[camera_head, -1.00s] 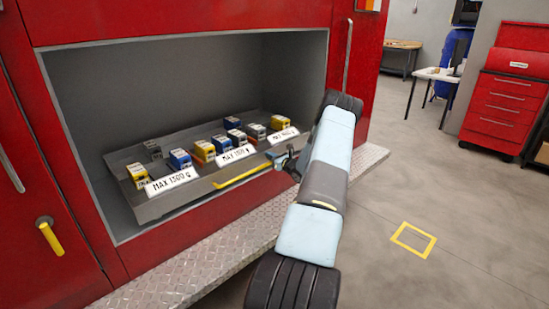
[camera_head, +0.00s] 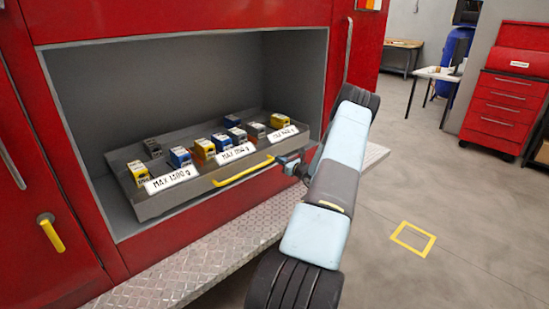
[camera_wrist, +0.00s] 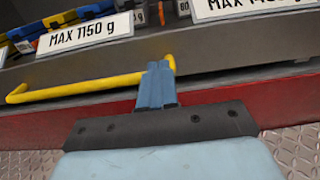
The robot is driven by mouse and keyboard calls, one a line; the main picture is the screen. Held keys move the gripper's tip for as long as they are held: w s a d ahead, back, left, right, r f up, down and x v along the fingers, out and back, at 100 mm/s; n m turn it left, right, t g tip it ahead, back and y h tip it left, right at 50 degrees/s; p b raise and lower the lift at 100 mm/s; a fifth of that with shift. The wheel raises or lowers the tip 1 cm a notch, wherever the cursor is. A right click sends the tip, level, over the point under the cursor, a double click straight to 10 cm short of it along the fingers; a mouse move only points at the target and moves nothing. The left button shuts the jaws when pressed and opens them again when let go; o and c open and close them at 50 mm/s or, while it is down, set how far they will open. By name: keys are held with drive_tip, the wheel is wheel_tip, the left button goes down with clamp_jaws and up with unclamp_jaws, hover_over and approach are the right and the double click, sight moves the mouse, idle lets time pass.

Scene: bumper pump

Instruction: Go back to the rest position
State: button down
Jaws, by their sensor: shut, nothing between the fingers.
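My gripper (camera_head: 291,164) is at the right end of the tray's yellow handle, in front of the red cabinet. In the wrist view my gripper (camera_wrist: 157,80) has its blue fingers together and empty, overlapping the handle's right end in the picture; I cannot tell whether they touch it. The yellow handle (camera_head: 243,172) runs along the front of the grey tray (camera_head: 160,206); the handle also shows in the wrist view (camera_wrist: 80,88). My arm reaches in from the lower right.
The tray sits in the recess of a red cabinet (camera_head: 180,22) and holds several small coloured boxes behind white weight labels (camera_head: 172,180). A metal tread step (camera_head: 200,268) runs below. Open grey floor with a yellow square outline (camera_head: 413,239) lies to the right.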

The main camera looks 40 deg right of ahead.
drive_tip(key=s, duration=0.6)
drive_tip(key=shift+s+d, duration=0.2)
drive_tip(key=shift+s, duration=0.1)
drive_tip(key=w+a+r+n+g+y, duration=0.2)
drive_tip(key=a+r+n+g+y, duration=0.2)
drive_tip(key=a+r+n, duration=0.55)
drive_tip(key=w+a+r+n+g+y, duration=0.2)
drive_tip(key=a+r+n+g+y, duration=0.25)
drive_tip(key=a+r, duration=0.95)
drive_tip(key=s+a+r+n+g, duration=0.1)
drive_tip(key=s+a+n, duration=0.15)
drive_tip(key=a, duration=0.45)
drive_tip(key=s+a+r+n+g, duration=0.1)
drive_tip(key=s+a+n+g, duration=0.15)
drive_tip(key=a, duration=0.45)
drive_tip(key=s+a+r+n+g+h, duration=0.35)
drive_tip(key=s+a+r+n, duration=0.45)
drive_tip(key=s+a, duration=0.5)
drive_tip(key=s+a+r+n+t+h, duration=0.1)
drive_tip(key=s+r+n+h, duration=0.1)
drive_tip(key=s, duration=0.7)
drive_tip(key=s+r+n+t+h, duration=0.2)
drive_tip(key=s+n+h, duration=0.2)
drive_tip(key=s+n, duration=0.2)
drive_tip(key=shift+s+a+r, duration=0.35)
drive_tip(key=shift+s, duration=1.05)
